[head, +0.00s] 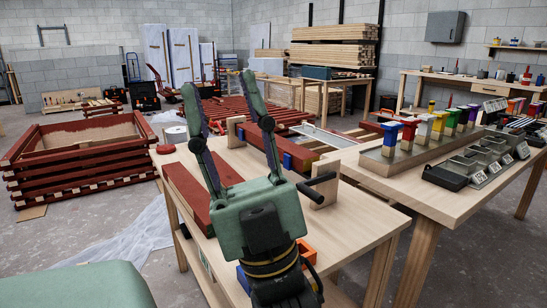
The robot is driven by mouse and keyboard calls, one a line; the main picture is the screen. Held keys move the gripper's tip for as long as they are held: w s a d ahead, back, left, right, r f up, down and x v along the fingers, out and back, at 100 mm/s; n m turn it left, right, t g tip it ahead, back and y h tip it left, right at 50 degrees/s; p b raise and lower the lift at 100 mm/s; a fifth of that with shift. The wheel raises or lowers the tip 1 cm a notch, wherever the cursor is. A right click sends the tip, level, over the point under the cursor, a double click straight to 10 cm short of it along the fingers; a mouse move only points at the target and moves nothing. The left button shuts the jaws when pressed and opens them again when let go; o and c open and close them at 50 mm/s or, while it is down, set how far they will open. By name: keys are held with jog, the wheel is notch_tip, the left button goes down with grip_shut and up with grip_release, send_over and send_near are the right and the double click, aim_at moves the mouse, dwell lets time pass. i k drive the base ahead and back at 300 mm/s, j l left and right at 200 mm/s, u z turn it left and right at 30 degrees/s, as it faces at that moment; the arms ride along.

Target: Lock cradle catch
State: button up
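My gripper (219,85) is green with dark joints, and its two long fingers are spread apart with nothing between them. It stands up in front of a wooden workbench (352,222). On the bench is what looks like the cradle, with a pale wooden upright (236,131) at the far end and another (321,191) at the near end. A black handle (317,179) sits at the near upright; I cannot tell whether it is the catch or whether it is locked. A dark red batten (295,153) lies between the uprights, with a blue clip (287,161) beside it. My gripper hides part of the cradle.
Another red batten (187,193) lies along the bench's left side. An orange holder (307,252) is near the front edge. A second table (434,190) at right holds colourful brushes and grey trays. A red batten stack (82,160) stands on the floor at left.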

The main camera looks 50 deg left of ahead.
aim_at(211, 124)
jog(key=u, duration=1.55)
jog(key=i+j, duration=0.3)
jog(key=j, duration=0.15)
jog(key=i+j, duration=0.65)
jog(key=j, duration=0.2)
jog(key=i+j+z, duration=0.1)
jog(key=i+j, duration=0.2)
jog(key=j, duration=0.15)
jog(key=i+j, duration=0.3)
jog(key=j, duration=0.2)
